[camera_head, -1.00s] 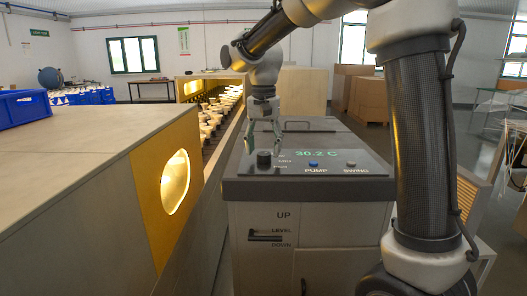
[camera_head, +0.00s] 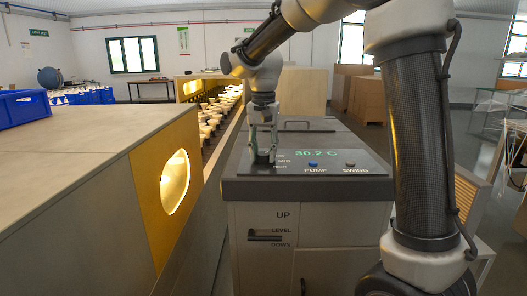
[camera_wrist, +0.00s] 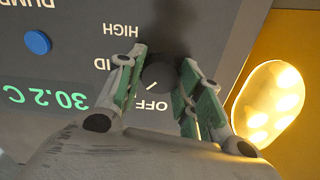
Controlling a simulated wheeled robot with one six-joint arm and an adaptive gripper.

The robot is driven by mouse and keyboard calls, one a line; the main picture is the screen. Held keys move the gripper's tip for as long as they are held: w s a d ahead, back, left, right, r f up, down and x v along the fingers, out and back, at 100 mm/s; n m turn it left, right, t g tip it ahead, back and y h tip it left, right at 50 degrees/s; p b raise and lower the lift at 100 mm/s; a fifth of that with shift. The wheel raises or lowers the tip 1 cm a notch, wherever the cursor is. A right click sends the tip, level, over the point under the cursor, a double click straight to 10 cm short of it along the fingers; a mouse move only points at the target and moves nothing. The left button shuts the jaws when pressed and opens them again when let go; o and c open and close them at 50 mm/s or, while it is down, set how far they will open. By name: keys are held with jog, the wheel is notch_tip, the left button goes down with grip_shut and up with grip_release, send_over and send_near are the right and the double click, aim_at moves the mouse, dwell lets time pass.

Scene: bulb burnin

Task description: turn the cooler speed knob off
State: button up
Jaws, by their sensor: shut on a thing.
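The cooler (camera_head: 305,190) stands in the middle of the head view, its sloped top panel showing "30.2 C". The dark round speed knob (camera_wrist: 158,74) is in the wrist view, between my fingers. A short pale mark on its face lies on the side toward the "OFF" label (camera_wrist: 149,104); "HIGH" is printed farther up. My gripper (camera_wrist: 158,72) is shut on the knob, with one green-padded finger on each side. In the head view my gripper (camera_head: 263,158) stands upright at the panel's left end and mostly hides the knob.
A blue PUMP button (camera_head: 313,164) and a pale SWING button (camera_head: 350,164) are right of the knob. A level lever (camera_head: 268,236) is on the cooler's front. A wooden cabinet with a lit round window (camera_head: 174,182) stands close on the left.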

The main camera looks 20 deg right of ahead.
jog(key=n, duration=0.4)
jog(key=shift+n, duration=2.3)
jog(key=o, duration=1)
jog(key=shift+o, duration=0.2)
